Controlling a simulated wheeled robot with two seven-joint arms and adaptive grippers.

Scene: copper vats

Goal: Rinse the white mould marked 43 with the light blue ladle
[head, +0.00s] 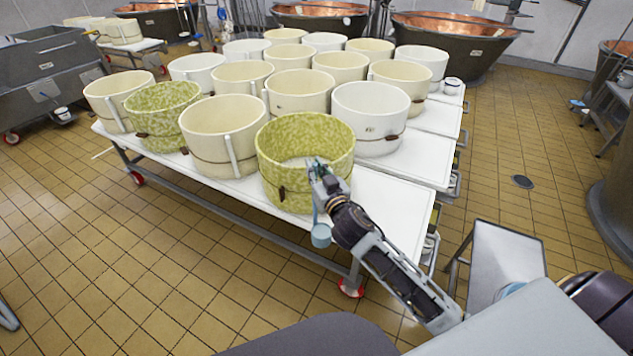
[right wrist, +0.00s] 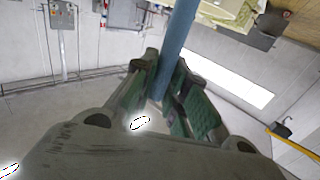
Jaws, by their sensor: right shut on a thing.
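My right gripper (head: 319,172) is shut on the handle of the light blue ladle (head: 320,236), in front of the near green mottled mould. The ladle hangs down with its bowl low, beside the table's front edge. In the right wrist view the blue handle (right wrist: 178,45) runs between the two fingers (right wrist: 165,85). A white mould (head: 368,122) stands behind and right of the green one, with a small dark mark too small to read. Other white moulds (head: 420,62) stand further back, so I cannot tell which is 43. My left gripper is not in view.
The green mottled mould (head: 305,150) stands between my right gripper and the white mould. Several cream moulds (head: 222,128) crowd the white wheeled tables (head: 395,215). Copper vats (head: 455,35) stand behind. A grey stand (head: 507,262) is at right. The tiled floor at front left is clear.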

